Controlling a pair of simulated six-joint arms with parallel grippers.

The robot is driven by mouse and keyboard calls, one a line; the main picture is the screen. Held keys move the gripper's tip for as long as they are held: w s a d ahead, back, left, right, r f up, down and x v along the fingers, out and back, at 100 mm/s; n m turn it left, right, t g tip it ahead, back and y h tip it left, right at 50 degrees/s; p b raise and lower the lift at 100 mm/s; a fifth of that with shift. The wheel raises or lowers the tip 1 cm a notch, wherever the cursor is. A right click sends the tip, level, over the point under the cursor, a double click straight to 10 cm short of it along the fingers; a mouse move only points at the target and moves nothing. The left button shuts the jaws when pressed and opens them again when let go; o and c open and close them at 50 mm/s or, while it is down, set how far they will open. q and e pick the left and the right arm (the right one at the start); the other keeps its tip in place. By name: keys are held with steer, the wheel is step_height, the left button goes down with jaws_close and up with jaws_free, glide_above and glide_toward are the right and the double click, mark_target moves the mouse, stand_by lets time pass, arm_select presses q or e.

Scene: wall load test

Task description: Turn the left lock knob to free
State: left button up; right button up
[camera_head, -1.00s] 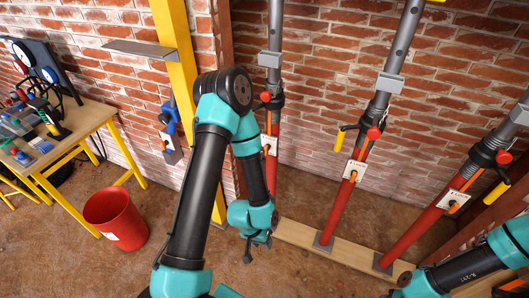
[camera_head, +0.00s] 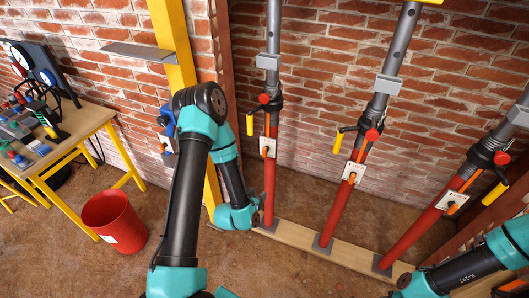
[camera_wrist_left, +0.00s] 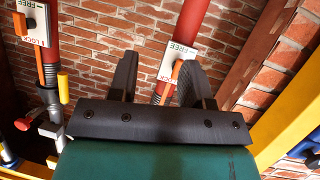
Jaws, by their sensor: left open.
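The left lock knob (camera_head: 265,151) is an orange lever on a white label plate on the left red prop (camera_head: 269,190). In the left wrist view the knob (camera_wrist_left: 177,71) shows between the fingers, beyond them and closer to the right-hand one. Its plate (camera_wrist_left: 184,50) reads LOCK and FREE; the lever lies roughly along the prop, beside the word LOCK. My left gripper (camera_wrist_left: 157,68) is open and empty, its fingers apart toward the knob; contact cannot be seen. In the head view my own wrist hides its fingers. My right arm shows at lower right, its gripper out of frame.
Two more red props (camera_head: 343,200) (camera_head: 420,235) with similar plates stand to the right on a wooden sill (camera_head: 297,236). A yellow post (camera_head: 172,50) stands left. A red bucket (camera_head: 114,222) and a yellow-legged table (camera_head: 75,130) are farther left.

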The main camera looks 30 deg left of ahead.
mark_target(264, 153)
arm_select(q)
steer(key=w+a+r+t+y, duration=0.1)
steer(key=a+r+t+y, duration=0.1)
steer(key=a+r+t, duration=0.2)
steer(key=shift+a+r+t+y, duration=0.3)
steer(key=shift+a+r, duration=0.25)
steer(key=w, duration=0.5)
steer(key=w+a, duration=0.1)
steer(key=w, duration=1.1)
steer(key=shift+w+a, duration=0.15)
steer(key=shift+a, duration=0.15)
steer(key=shift+c, duration=0.4)
steer(key=c, duration=0.7)
